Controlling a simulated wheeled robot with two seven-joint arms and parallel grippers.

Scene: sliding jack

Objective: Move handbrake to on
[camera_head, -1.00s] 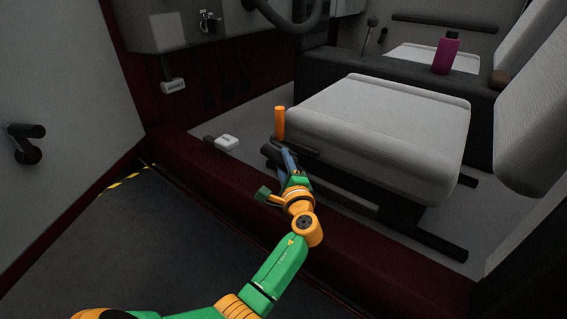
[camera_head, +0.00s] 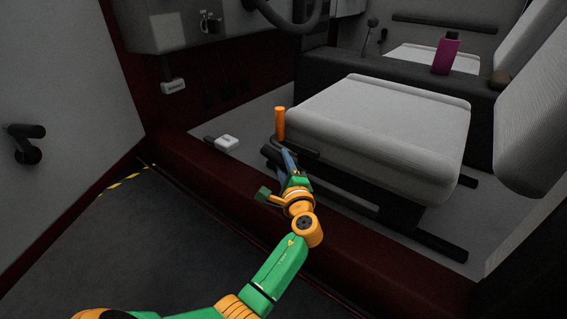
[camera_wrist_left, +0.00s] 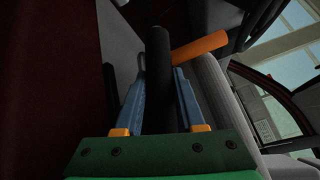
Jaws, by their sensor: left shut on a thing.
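An upright orange grip (camera_head: 280,124) stands at the front left corner of the grey seat, beside dark bars low on the seat's side. I take it to be part of the handbrake. My left gripper (camera_head: 286,154) is just below it. In the left wrist view my two blue fingers (camera_wrist_left: 160,96) are on either side of a dark bar (camera_wrist_left: 160,62), and the orange grip (camera_wrist_left: 201,46) sticks out to the right beyond the fingertips. The left gripper is shut on this dark bar, which looks like the handbrake lever. The exact contact is too dark to see. My right gripper is not in view.
The grey seat (camera_head: 380,115) is right of the gripper. A dark red sill (camera_head: 235,190) runs below my forearm. A purple bottle (camera_head: 444,57) stands farther back. The dark floor at lower left is open.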

